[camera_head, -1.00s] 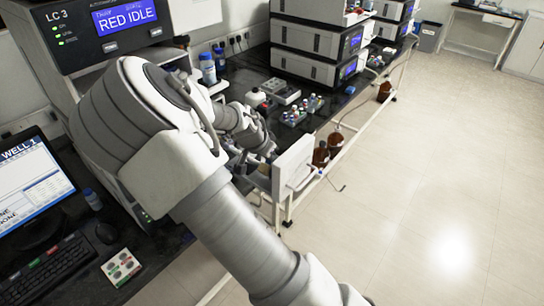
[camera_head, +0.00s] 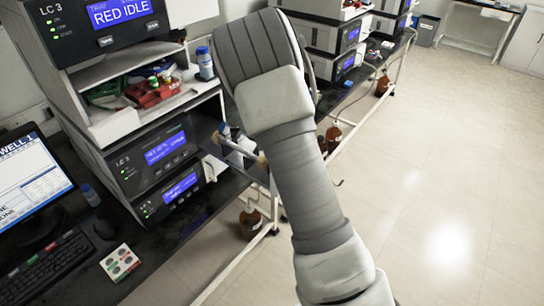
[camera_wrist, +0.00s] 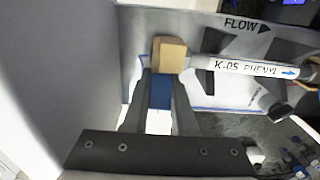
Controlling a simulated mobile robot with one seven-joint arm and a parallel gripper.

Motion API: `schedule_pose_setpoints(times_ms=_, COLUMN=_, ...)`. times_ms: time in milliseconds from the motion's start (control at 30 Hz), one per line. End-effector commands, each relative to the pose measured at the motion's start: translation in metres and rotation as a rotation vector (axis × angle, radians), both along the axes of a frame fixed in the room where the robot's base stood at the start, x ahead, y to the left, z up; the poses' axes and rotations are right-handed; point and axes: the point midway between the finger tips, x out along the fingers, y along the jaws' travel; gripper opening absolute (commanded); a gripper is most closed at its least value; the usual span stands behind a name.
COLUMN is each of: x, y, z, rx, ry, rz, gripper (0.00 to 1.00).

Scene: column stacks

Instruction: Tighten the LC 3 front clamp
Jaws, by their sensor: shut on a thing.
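In the wrist view, the two fingers of my gripper (camera_wrist: 160,88) stand close together on either side of a small blue piece (camera_wrist: 160,92) and are shut on it. I cannot tell for certain whether this piece is the front clamp. A tan end fitting (camera_wrist: 169,55) shows right beyond the fingertips. A white column (camera_wrist: 245,68) marked K-05 PHENYL, with a blue arrow, runs right from it. In the head view, my arm hides the gripper. The LC 3 stack (camera_head: 145,165) is at left, with a column (camera_head: 240,148) beside its right side.
A pale wall (camera_wrist: 65,60) rises close at left in the wrist view.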

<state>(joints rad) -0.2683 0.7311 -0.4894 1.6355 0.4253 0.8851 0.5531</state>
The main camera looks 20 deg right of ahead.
Motion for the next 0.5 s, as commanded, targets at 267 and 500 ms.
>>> schedule_pose_setpoints(times_ms=267, x=-0.0018, y=0.0011, z=-0.0027, rx=0.009, ry=0.011, rz=0.0, gripper=0.0)
schedule_pose_setpoints(times_ms=500, x=-0.002, y=0.0012, z=-0.0031, rx=0.008, ry=0.012, rz=0.0, gripper=0.36)
